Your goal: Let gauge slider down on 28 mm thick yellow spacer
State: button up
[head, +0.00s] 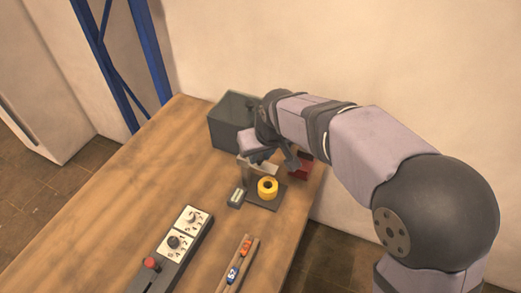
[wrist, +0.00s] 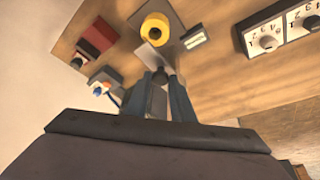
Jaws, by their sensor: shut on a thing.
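The yellow spacer (head: 267,187) is a thick ring lying on the dark base plate (head: 262,203) of the gauge. It also shows in the wrist view (wrist: 155,27), at the top middle. My gripper (wrist: 160,82) is shut on a grey part with a dark knob-like end, which appears to be the gauge slider (wrist: 158,97). In the head view my gripper (head: 268,157) is at the grey upright of the gauge (head: 256,173), behind and above the spacer. My wrist hides much of the slider, and I cannot tell whether it touches the spacer.
A small readout box (head: 236,198) sits left of the base plate. A dark box (head: 229,123) stands behind and a red block (head: 300,167) to the right. A control panel (head: 175,248) and a wooden rack (head: 238,266) with small coloured pieces lie nearer. The table's left is clear.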

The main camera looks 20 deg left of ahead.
notch_tip(320, 180, down, 8)
jog(key=b, duration=0.4)
jog(key=shift+f, duration=0.1)
jog(key=o, duration=0.8)
jog(key=shift+b+v, duration=0.65)
jog(key=shift+v, duration=3.1)
